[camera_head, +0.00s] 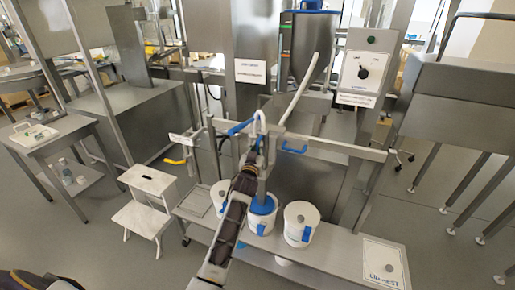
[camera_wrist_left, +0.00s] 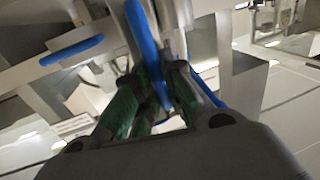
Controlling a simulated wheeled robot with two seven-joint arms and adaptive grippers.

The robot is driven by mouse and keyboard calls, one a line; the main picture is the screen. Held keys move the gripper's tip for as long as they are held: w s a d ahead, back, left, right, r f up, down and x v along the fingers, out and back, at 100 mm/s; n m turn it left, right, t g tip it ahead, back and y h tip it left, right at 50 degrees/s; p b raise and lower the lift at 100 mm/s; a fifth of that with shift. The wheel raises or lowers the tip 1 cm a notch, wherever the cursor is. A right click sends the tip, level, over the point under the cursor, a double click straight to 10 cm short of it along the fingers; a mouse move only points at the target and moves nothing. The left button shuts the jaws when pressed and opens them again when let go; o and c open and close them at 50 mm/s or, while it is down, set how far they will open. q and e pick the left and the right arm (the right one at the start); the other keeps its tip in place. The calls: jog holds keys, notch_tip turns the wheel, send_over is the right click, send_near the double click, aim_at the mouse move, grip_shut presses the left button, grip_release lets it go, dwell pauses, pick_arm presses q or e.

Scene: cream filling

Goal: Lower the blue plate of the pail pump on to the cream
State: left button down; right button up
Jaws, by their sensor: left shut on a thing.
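The blue plate (camera_head: 263,204) of the pail pump shows at the mouth of the middle white pail (camera_head: 261,225), partly behind my left arm. I cannot tell whether it touches the cream, which I do not see. The pump has a white hose (camera_head: 262,118) on top and blue handles. My left gripper (camera_head: 253,153) is above the middle pail, by the pump frame. In the left wrist view its fingers (camera_wrist_left: 157,85) are shut on a blue handle (camera_wrist_left: 140,35). A second blue handle (camera_head: 293,150) is to the right. My right gripper is not in view.
One white pail (camera_head: 301,222) stands right of the middle one, another (camera_head: 221,194) left, on a low steel bench (camera_head: 340,262). A steel crossbar (camera_head: 335,147) runs behind them. A white step stool (camera_head: 147,190) stands left. A control box (camera_head: 364,70) is behind right.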

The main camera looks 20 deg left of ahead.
pick_arm(q)
jog(key=shift+f+b, duration=0.55)
jog(key=shift+f, duration=0.6)
jog(key=c, duration=1.5)
grip_release()
jog(key=shift+r, duration=4.95)
jog(key=shift+s+f, duration=0.1)
